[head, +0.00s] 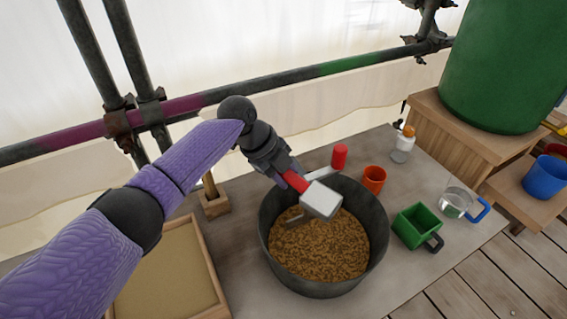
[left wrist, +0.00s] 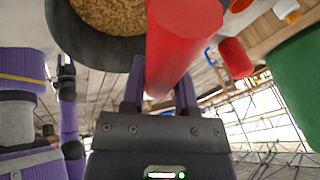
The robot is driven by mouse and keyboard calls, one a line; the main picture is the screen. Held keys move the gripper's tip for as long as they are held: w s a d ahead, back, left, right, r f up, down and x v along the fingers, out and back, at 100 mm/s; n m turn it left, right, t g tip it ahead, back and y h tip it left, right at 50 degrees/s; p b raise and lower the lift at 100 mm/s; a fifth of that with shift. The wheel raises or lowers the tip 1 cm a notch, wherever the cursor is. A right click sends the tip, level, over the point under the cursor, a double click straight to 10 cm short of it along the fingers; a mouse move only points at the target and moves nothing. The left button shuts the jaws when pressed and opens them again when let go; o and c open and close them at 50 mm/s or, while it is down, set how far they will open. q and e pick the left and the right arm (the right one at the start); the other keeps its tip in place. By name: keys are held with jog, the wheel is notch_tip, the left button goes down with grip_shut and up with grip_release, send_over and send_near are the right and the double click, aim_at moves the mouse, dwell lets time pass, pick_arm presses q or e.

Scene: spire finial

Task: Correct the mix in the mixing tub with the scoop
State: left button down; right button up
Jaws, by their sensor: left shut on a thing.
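The dark round mixing tub (head: 268,262) stands on the worktop, with brown grainy mix (head: 325,245) in its bottom. My left gripper (head: 291,180) is above the tub's back left side, shut on the red handle of the scoop (head: 321,201). The scoop's pale boxy head is over the tub; whether it holds anything cannot be seen. In the left wrist view the red handle (left wrist: 180,45) is between the two purple fingers. The tub rim and mix (left wrist: 112,14) show behind it. A grey flat piece (head: 296,219) shows in the tub beside the scoop.
Right of the tub are an orange cup (head: 374,179), a green square cup (head: 416,226), a clear jug (head: 456,203) and an orange-capped bottle (head: 403,145). A red cylinder (head: 340,156) stands behind the tub. A shallow tray (head: 207,262) is left. Scaffold pipes (head: 270,82) cross behind.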

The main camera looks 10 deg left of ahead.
pick_arm(q)
jog(key=shift+s+a+r+t+h+p, duration=0.25)
jog(key=shift+s+t+h+p, duration=0.2)
jog(key=shift+t, duration=0.25)
jog(key=m+t+h+b, duration=0.1)
jog(key=t+h+b, duration=0.1)
jog(key=b, duration=0.4)
jog(key=s+f+m+t+h+b, duration=0.1)
jog(key=m+t+h+b, duration=0.1)
jog(key=b, duration=0.4)
jog(key=m+t+h+b, duration=0.2)
jog(key=t+b, duration=0.1)
jog(key=b, duration=0.4)
jog(key=shift+s+a+f+t, duration=0.15)
jog(key=shift+a+t, duration=0.1)
jog(key=shift+t, duration=0.05)
pick_arm(e)
jog(key=s+d+f+g, duration=0.1)
jog(key=s+f, duration=0.1)
jog(key=f, duration=0.6)
jog(key=s+d+f+g, duration=0.1)
jog(key=s+d+f, duration=0.1)
jog(key=f, duration=0.6)
jog(key=shift+s+f+h, duration=0.3)
jog(key=shift+s, duration=0.2)
jog(key=shift+s+d, duration=0.15)
jog(key=shift+d, duration=0.05)
jog(key=shift+s+d+r, duration=0.1)
jog(key=shift+d, duration=0.25)
